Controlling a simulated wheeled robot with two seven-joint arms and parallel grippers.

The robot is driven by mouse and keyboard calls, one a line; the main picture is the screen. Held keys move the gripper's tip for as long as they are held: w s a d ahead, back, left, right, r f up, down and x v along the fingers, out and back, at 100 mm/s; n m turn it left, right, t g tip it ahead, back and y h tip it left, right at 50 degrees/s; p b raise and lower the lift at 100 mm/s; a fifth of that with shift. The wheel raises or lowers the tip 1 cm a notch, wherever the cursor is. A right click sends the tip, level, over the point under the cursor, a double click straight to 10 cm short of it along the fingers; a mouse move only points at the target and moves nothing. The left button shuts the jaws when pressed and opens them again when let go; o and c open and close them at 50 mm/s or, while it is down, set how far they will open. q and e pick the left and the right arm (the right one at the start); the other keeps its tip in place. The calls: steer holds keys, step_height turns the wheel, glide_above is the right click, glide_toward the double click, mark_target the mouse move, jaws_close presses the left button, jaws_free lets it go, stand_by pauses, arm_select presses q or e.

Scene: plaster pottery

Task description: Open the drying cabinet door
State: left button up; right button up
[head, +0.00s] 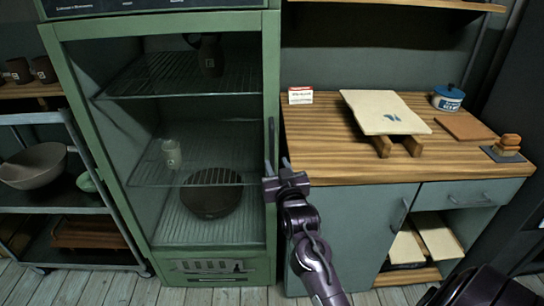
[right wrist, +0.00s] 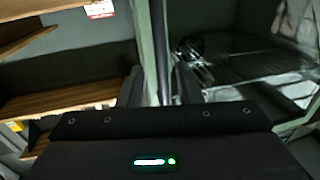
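The drying cabinet (head: 160,22) is a tall green unit at the left of the head view. Its glass-fronted door (head: 272,70) looks shut. A dark vertical handle (head: 271,138) runs along the door's right edge. My right gripper (head: 277,164) is at the lower end of this handle. In the right wrist view, the handle (right wrist: 161,45) stands between the two parted fingers of the right gripper (right wrist: 160,85), with gaps showing on both sides. The fingers' contact with the handle is not visible. My left gripper is not in view.
A wooden-topped workbench (head: 320,150) stands right of the cabinet, carrying a plaster slab (head: 385,112) and a blue jar (head: 448,98). A metal shelf rack (head: 85,208) with a bowl (head: 35,166) stands left. Pots sit inside the cabinet. Floor shows in front.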

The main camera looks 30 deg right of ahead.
mark_target(272, 156)
steer(key=shift+x, duration=2.95)
steer(key=shift+f, duration=0.1)
jaws_close()
